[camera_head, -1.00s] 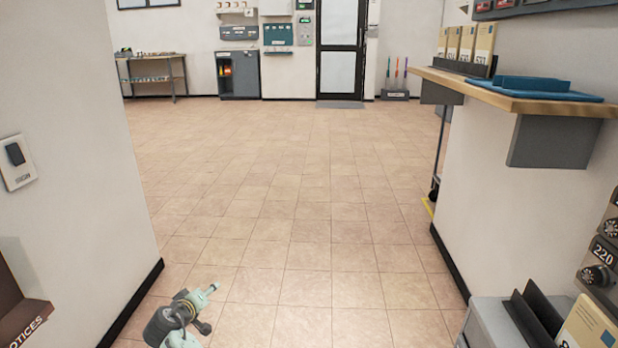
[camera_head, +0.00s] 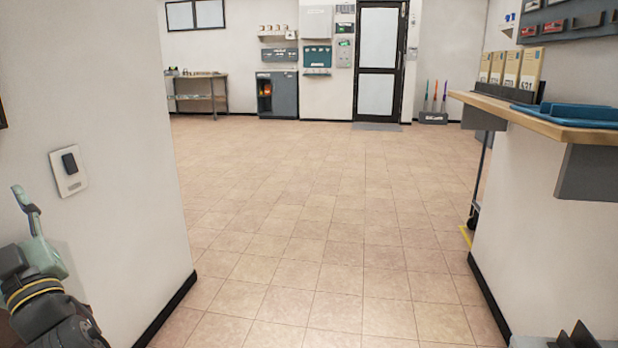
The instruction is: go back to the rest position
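My arm shows at the lower left of the head view, in front of the left wall. Its pale green end with my gripper (camera_head: 28,208) points up beside the wall switch. The fingers are seen side-on and small, so I cannot tell whether they are open or shut. No held object shows at the fingers.
A wall switch (camera_head: 68,171) is on the left wall (camera_head: 120,120). A wooden shelf (camera_head: 560,128) with blue trays (camera_head: 575,115) and upright boxes (camera_head: 515,68) juts out on the right. The tiled floor (camera_head: 320,220) between is clear, back to a dark-framed door (camera_head: 379,62).

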